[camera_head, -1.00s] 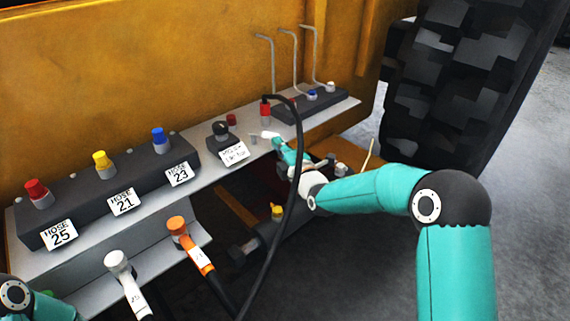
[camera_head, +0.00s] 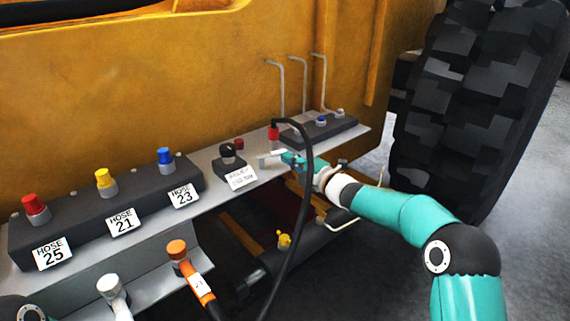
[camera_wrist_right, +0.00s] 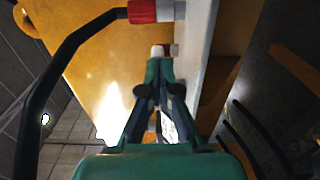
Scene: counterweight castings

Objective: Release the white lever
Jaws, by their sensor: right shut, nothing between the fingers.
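The white lever (camera_head: 268,157) sticks out from the grey shelf, between the labelled box and the red-ended hose. A white end just beyond my fingertips in the right wrist view (camera_wrist_right: 157,51) looks like the lever. My right gripper (camera_head: 288,159) is shut and empty, its tips right beside the lever in the head view. In the right wrist view its two fingers (camera_wrist_right: 157,75) meet in front of the white end, and I cannot tell whether they touch it. My left gripper is out of view; only part of my left arm shows at the lower left.
A black hose with a red end (camera_head: 274,132) arches close above my right gripper, also in the wrist view (camera_wrist_right: 143,11). The labelled dark box (camera_head: 229,161) stands left of the lever. Hose ports 25, 21 and 23 are further left. A large tyre (camera_head: 475,110) stands at right.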

